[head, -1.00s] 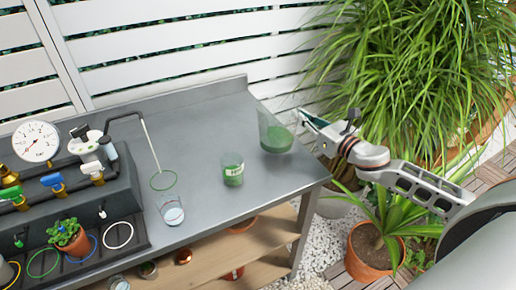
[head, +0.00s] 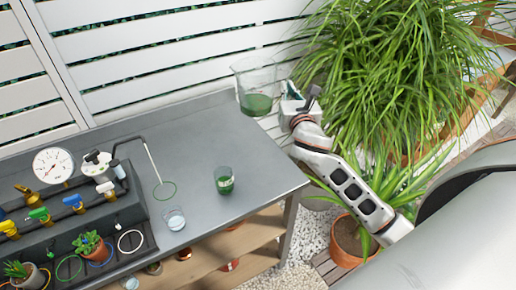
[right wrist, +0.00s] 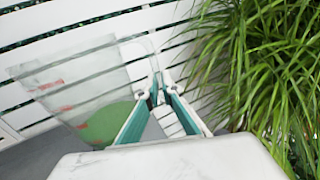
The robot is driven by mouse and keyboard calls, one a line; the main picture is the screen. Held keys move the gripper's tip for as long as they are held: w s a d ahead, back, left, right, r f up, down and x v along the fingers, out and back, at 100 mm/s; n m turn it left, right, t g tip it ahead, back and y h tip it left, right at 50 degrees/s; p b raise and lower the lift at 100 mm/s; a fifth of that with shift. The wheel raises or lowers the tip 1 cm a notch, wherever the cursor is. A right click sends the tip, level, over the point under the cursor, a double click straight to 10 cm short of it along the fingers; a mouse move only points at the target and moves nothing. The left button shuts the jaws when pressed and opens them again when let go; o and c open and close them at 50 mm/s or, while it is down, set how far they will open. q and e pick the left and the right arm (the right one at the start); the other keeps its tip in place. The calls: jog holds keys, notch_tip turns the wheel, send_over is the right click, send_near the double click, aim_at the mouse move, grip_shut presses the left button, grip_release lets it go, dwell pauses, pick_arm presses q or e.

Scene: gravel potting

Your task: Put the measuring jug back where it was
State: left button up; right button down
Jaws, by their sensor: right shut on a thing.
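The measuring jug (head: 254,78) is clear, with green contents in its lower part. It looks roughly upright and is held above the table's back right corner, against the white fence. My right gripper (head: 283,95) comes from the right and is shut on the jug's side nearest it. In the right wrist view the jug (right wrist: 80,95) shows red markings, and its clear handle lies between the teal fingers of my gripper (right wrist: 158,90). A green ring (head: 165,191) lies on the grey table (head: 205,130) under a thin spout. My left gripper is not in view.
A tap unit with a gauge (head: 53,165) fills the left side. Leafy plants crowd the right. The table's back middle is clear.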

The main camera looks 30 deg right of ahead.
jog(key=shift+f, duration=0.3)
jog(key=shift+f+b, duration=2.9)
jog(key=shift+f, duration=6.8)
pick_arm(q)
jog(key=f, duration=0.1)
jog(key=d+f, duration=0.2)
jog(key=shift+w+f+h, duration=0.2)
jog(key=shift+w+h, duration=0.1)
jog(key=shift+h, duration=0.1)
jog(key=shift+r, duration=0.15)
pick_arm(e)
jog(key=shift+r, duration=0.1)
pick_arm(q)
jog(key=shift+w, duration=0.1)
pick_arm(e)
jog(key=c, duration=2.6)
grip_release()
jog(key=shift+f, duration=0.25)
jog(key=o, duration=0.4)
jog(key=shift+c, duration=0.2)
